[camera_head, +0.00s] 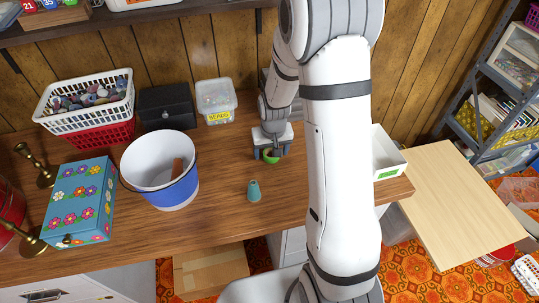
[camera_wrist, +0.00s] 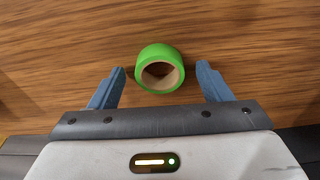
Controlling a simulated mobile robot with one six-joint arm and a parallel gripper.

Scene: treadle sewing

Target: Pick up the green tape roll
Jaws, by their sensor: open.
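The green tape roll (camera_wrist: 148,56) lies on the wooden counter in the wrist view, with its tan core showing. My gripper (camera_wrist: 164,82) is open, with one blue-grey finger to the left of the roll and one to the right. Neither finger clearly touches the roll. In the head view, my gripper (camera_head: 270,155) points down over the counter's back part, and a sliver of the green tape roll (camera_head: 268,158) shows at the fingers. The rest of the roll is hidden there by the gripper.
A teal cone-shaped object (camera_head: 254,190) stands in front of the gripper. A blue-white bucket (camera_head: 172,190) and a beads container (camera_head: 216,98) are to the left. A white bin (camera_head: 386,160) stands right, behind my arm. The counter (camera_head: 220,220) is clear around the roll.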

